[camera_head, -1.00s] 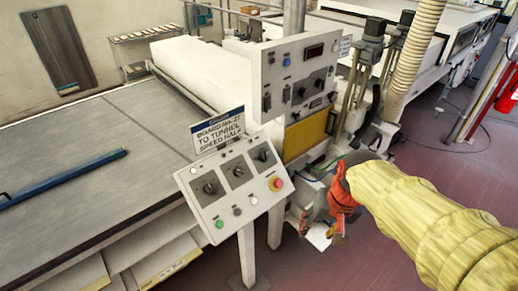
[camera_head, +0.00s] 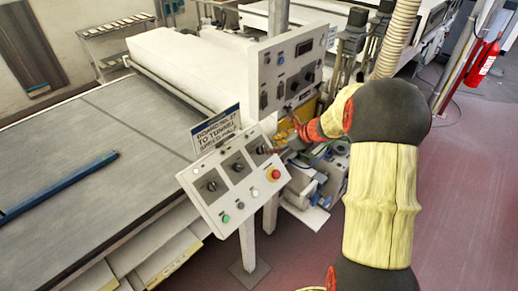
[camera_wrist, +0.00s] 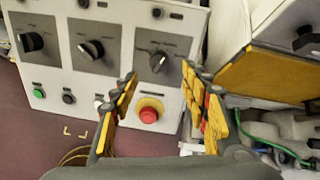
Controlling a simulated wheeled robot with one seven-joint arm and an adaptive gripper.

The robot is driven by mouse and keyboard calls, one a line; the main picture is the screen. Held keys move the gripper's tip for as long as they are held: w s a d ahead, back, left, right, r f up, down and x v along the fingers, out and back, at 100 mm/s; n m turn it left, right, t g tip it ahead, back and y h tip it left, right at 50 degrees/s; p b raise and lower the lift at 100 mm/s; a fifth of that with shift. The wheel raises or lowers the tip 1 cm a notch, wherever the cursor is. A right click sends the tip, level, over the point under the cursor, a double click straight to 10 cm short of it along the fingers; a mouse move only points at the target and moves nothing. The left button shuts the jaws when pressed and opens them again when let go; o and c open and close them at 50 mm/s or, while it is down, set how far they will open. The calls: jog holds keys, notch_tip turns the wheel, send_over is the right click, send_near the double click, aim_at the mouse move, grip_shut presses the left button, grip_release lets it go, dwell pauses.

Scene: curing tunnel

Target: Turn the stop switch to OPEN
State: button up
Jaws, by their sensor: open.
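A white sloped control box (camera_head: 216,205) stands on a post, with three black rotary knobs in a row. The right-hand knob (camera_wrist: 158,61) lies just beyond and between my fingertips in the wrist view, apart from them as far as I can tell. The middle knob (camera_wrist: 92,49) and left knob (camera_wrist: 32,42) sit beside it; they also show in the head view (camera_head: 238,166). The knob labels are too small to read, so I cannot tell which is the stop switch. My gripper (camera_wrist: 160,74) is open and empty, and in the head view (camera_head: 272,150) it is at the box's right edge.
Below the knobs are a red push button on a yellow ring (camera_wrist: 149,112), a green button (camera_wrist: 38,93), and black and white buttons. A taller panel (camera_head: 291,70) with switches stands behind. A sign (camera_head: 216,130) rises behind the box. A conveyor table (camera_head: 95,150) fills the left.

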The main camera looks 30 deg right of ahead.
aim_at(264, 149)
jog(key=shift+b+x, duration=0.3)
jog(key=shift+x, duration=3.65)
jog(key=shift+c, duration=1.3)
jog(key=c, duration=0.9)
